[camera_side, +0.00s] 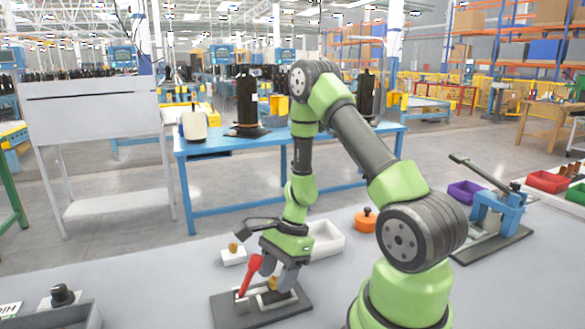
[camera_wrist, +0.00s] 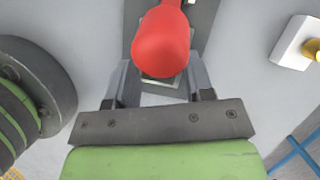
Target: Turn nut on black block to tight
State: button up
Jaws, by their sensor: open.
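The black block (camera_side: 235,312) lies flat on the grey table at the front, with a light metal part on top. A red handle (camera_side: 249,275) stands tilted up from it. A small brass-coloured piece (camera_side: 273,283), which looks like the nut, shows beside my gripper's fingers. My gripper (camera_side: 279,281) points down just over the block, right of the red handle. In the wrist view the red handle (camera_wrist: 163,42) fills the space ahead of my open gripper (camera_wrist: 158,70) and hides the nut. The black block (camera_wrist: 205,15) shows behind it. I cannot tell whether a finger touches the nut.
A white block with a brass knob (camera_side: 233,255) stands behind the black block; it also shows in the wrist view (camera_wrist: 290,42). A white tray (camera_side: 325,240), an orange pot (camera_side: 366,220) and a blue lever press (camera_side: 492,212) stand farther back.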

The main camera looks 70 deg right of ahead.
jog(key=n+g, duration=0.1)
jog(key=n, duration=0.2)
jog(key=n+g, duration=0.1)
jog(key=n, duration=0.2)
jog(key=shift+w, duration=0.2)
notch_tip(320, 180, up, 14)
jog(key=n, duration=0.2)
jog(key=s+a+r+n+t+h, duration=0.2)
jog(key=s+a+r+n+t, duration=0.5)
jog(key=a+r+n, duration=0.4)
jog(key=shift+s+a+r, duration=0.4)
jog(key=shift+s+r, duration=0.4)
jog(key=shift+r, duration=0.1)
jog(key=shift+w, duration=0.1)
dwell(0.7)
